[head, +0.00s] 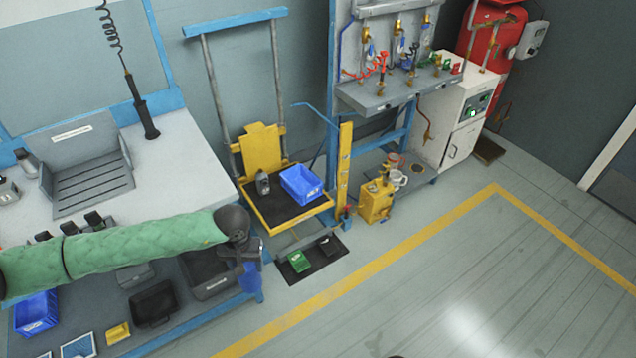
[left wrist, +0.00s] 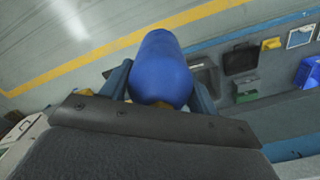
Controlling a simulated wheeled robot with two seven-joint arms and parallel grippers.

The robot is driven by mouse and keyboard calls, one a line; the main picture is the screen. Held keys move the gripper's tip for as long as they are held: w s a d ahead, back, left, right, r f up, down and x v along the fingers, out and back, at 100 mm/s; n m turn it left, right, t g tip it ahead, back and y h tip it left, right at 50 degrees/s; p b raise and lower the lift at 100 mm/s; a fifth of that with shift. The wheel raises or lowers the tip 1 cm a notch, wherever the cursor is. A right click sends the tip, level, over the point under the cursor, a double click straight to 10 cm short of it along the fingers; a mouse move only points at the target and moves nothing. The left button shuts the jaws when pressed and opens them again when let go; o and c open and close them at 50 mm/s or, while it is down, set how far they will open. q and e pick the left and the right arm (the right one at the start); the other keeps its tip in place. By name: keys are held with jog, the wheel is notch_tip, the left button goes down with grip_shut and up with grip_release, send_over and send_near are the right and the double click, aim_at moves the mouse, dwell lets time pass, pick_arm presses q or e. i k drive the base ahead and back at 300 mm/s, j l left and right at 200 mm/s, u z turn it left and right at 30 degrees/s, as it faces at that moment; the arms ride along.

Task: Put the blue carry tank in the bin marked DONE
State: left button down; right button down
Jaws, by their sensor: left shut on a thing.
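My left gripper (head: 249,254) is shut on the blue carry tank (head: 249,279), which hangs just past the front right corner of the workbench. In the left wrist view the tank (left wrist: 162,65) sits between the two fingers of the left gripper (left wrist: 160,98), its rounded end pointing away. I cannot read the word DONE on any bin. A blue bin (head: 302,184) stands on the yellow lift cart. Another blue bin (head: 36,314), with a light label, is on the bench's lower shelf. My right gripper is out of view.
The bench (head: 180,150) carries a grey slotted tray (head: 92,190). The yellow cart (head: 262,150) also holds a small grey item (head: 263,183). Green (head: 300,261) and black containers lie on a floor mat. Open floor (head: 430,290) lies to the right.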

aim_at(301, 189)
jog(key=i+l, duration=0.15)
jog(key=l, duration=0.25)
jog(key=i+l, duration=0.2)
jog(key=l, duration=0.2)
jog(key=i+l, duration=0.15)
jog(key=l, duration=0.25)
jog(key=i+l, duration=0.15)
jog(key=l, duration=0.2)
jog(key=i+l, duration=0.15)
jog(key=l, duration=0.25)
jog(key=i+l, duration=0.2)
jog(key=l, duration=0.2)
jog(key=i+l, duration=0.15)
jog(key=l, duration=0.25)
jog(key=i+l, duration=0.15)
jog(key=l, duration=0.25)
jog(key=u, duration=0.05)
